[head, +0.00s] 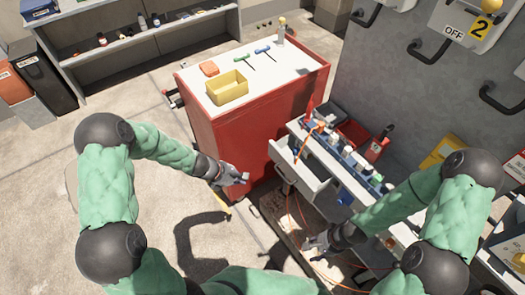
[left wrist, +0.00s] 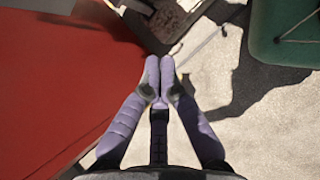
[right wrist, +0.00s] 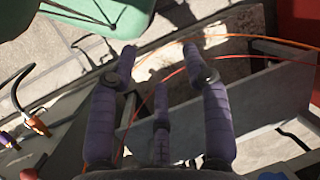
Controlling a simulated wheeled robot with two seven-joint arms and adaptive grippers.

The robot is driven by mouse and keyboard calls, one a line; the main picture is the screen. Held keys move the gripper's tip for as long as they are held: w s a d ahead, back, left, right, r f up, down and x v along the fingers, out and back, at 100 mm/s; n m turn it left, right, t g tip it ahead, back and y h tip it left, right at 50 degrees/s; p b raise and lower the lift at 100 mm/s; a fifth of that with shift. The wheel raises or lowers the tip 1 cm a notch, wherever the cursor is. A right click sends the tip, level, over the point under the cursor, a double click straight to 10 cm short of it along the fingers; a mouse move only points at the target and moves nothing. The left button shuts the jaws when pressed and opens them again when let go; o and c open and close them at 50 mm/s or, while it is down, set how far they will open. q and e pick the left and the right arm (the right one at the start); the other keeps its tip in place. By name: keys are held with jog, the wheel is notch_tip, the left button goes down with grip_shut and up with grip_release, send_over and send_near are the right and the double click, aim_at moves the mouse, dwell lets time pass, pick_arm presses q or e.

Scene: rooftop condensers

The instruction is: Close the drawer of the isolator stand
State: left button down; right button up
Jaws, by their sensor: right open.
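The isolator stand (head: 378,208) is a pale grey unit right of the red cabinet, with bottles and tools along its top. Its grey drawer (head: 281,160) stands out toward the left, with part of its inside visible. My left gripper (head: 243,179) is left of the drawer, in front of the red cabinet; its fingertips meet with nothing between them in the left wrist view (left wrist: 159,62). My right gripper (head: 308,244) is low in front of the stand, below the drawer in the picture. In the right wrist view (right wrist: 160,52) its fingers are spread and empty, beside grey panels.
The red cabinet (head: 240,145) bears a yellow bin (head: 227,88) and hand tools. Orange cables (head: 291,210) hang by the stand and cross in front of my right fingers (right wrist: 240,38). A grey wall with handles (head: 420,60) bounds the right. Concrete floor is open at left.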

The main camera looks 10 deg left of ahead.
aim_at(287, 138)
pick_arm(q)
jog(key=w+a+r+n+t, duration=0.2)
jog(key=w+r+n+t, duration=0.1)
jog(key=w+r+n, duration=0.3)
jog(key=shift+m+h, duration=0.4)
jog(key=shift+m, duration=0.3)
jog(key=shift+w+d+f+b, duration=0.75)
jog(key=shift+w+d+f, duration=0.25)
jog(key=shift+w+d, duration=0.35)
jog(key=shift+w+d+f+b, duration=0.75)
jog(key=shift+w+d+f, duration=0.2)
jog(key=shift+w+d, duration=0.45)
jog(key=shift+w+d+f+b, duration=0.75)
jog(key=shift+w+d+f, duration=0.35)
jog(key=shift+w, duration=0.4)
pick_arm(e)
jog(key=a+f+n+t, duration=0.1)
jog(key=a+f+n, duration=0.2)
jog(key=f, duration=0.3)
jog(key=shift+s+a+n, duration=0.15)
jog(key=shift+a+n, duration=0.2)
jog(key=shift+n, duration=0.55)
pick_arm(q)
jog(key=shift+d+r, duration=0.1)
